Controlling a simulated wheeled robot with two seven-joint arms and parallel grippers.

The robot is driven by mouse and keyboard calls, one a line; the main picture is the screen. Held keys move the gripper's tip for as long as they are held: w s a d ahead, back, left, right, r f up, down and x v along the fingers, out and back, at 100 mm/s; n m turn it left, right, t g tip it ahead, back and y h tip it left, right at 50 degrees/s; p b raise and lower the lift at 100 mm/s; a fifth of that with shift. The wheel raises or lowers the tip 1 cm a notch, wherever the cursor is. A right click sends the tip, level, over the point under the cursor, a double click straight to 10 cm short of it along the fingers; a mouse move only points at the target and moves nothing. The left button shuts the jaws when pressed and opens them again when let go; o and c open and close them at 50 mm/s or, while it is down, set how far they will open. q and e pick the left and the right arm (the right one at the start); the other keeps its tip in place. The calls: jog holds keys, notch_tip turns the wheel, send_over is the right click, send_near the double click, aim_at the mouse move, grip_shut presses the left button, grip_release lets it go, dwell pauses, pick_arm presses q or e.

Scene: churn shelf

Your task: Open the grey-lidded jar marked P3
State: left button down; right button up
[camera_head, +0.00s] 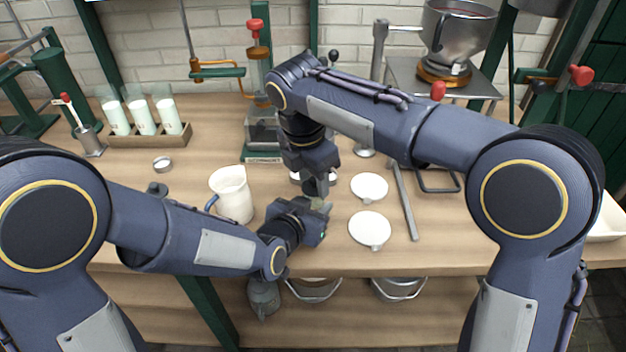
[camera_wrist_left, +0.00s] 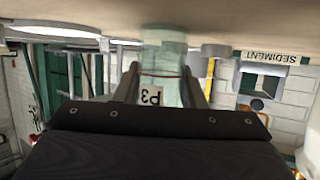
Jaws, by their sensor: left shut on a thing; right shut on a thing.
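The jar marked P3 is a pale green glass jar (camera_wrist_left: 165,62); its P3 label reads upside down in the left wrist view. In the head view only a small part of the jar (camera_head: 321,205) shows between my grippers. My left gripper (camera_head: 317,209) is shut on the jar's sides from the left, with a finger on each side of the glass (camera_wrist_left: 163,85). My right gripper (camera_head: 318,193) points down from above and is shut at the jar's top, where the lid belongs. The grey lid is hidden, so I cannot tell whether it is seated or lifted.
A white jug (camera_head: 231,193) stands just left of the grippers. White discs (camera_head: 369,187) (camera_head: 370,229) and a grey bar (camera_head: 405,203) lie to the right. A wooden rack (camera_head: 150,140) of milk glasses stands at the back left.

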aim_at(313, 179)
jog(key=shift+r, duration=0.25)
jog(key=shift+r, duration=2)
pick_arm(q)
jog(key=c, duration=0.8)
grip_release()
jog(key=shift+c, duration=0.2)
